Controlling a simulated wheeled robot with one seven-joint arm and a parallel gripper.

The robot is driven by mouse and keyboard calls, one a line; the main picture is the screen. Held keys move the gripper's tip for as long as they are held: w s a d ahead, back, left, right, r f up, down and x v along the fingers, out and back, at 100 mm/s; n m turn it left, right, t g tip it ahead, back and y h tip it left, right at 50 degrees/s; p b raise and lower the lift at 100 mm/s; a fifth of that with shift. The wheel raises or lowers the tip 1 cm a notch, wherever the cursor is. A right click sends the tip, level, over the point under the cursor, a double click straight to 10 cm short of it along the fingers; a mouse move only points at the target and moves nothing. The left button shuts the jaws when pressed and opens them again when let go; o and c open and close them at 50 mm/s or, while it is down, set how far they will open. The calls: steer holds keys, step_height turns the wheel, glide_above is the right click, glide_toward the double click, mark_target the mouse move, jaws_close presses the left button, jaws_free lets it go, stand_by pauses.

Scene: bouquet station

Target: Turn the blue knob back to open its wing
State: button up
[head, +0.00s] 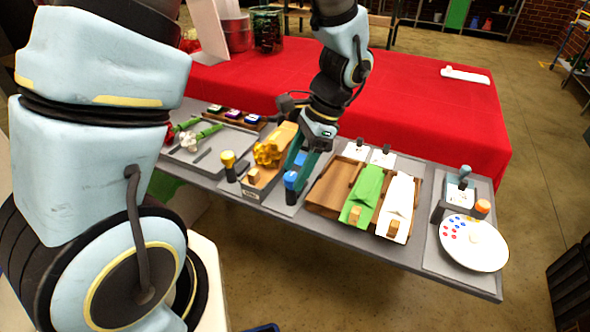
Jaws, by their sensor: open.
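The blue knob (291,180) stands on a dark post at the right of a grey holder with a wooden block (282,137). Another small blue part (300,159) shows just behind it. My gripper (303,162) reaches down from behind, with its dark teal fingers spread close around the blue parts. I cannot tell whether a finger touches the knob. The blue knob's wing is not clearly seen behind my gripper.
Left is a grey tray (215,150) with flowers. A white palette (473,243) lies at the right end. A red-covered table (430,110) stands behind.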

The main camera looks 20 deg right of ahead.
steer(key=b+v, duration=0.1)
steer(key=v, duration=0.9)
steer(key=w+a+f+n+h, duration=0.1)
steer(key=w+a+n+h, duration=0.1)
steer(key=a+n, duration=0.6)
steer(key=w+a+f+n+t+h, duration=0.1)
steer(key=w+a+n, duration=0.3)
steer(key=a, duration=1.3)
steer(key=f+n+h, duration=0.1)
steer(key=n, duration=0.3)
steer(key=shift+a+f+n+t+h, duration=0.15)
steer(key=shift+f+n+t+h, duration=0.15)
steer(key=shift+f, duration=0.05)
steer(key=shift+w+b, duration=0.15)
steer(key=shift+b, duration=0.15)
